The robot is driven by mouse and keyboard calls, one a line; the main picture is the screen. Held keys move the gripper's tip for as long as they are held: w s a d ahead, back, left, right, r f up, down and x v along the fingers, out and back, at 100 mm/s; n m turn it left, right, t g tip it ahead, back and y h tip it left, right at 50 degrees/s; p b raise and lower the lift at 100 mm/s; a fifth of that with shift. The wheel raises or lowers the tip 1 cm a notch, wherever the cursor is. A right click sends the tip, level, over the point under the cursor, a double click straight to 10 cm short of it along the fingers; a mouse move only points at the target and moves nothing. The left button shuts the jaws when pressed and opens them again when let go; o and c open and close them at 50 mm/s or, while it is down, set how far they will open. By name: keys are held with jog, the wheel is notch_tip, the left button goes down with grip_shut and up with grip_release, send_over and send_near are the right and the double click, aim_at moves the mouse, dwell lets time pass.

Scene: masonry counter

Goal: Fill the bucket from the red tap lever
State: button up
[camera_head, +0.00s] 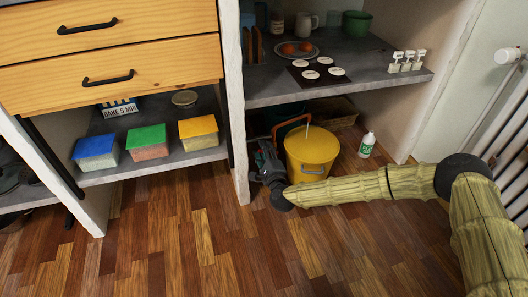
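A yellow bucket (311,167) stands upright on the wooden floor under the right-hand counter shelf. A thin pale upright strip rises at its far rim; I cannot tell what it is. My gripper (264,157) is low, just left of the bucket, close to the counter's upright panel. It looks dark and small, and its fingers are not clear enough to show whether they are open or shut. Behind the bucket's left side is an orange-red curved piece (290,124), partly hidden; I cannot tell whether it is a lever. No red tap lever is clearly visible.
A white bottle (367,145) stands right of the bucket, with a brown basket (335,113) behind. The shelf (300,91) above carries a plate, white discs, small white stands (407,61) and a green pot (356,23). Coloured-lid boxes (147,142) fill the left shelf. Front floor is clear.

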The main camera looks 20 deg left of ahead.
jog(key=v, duration=1.2)
dwell(6.8)
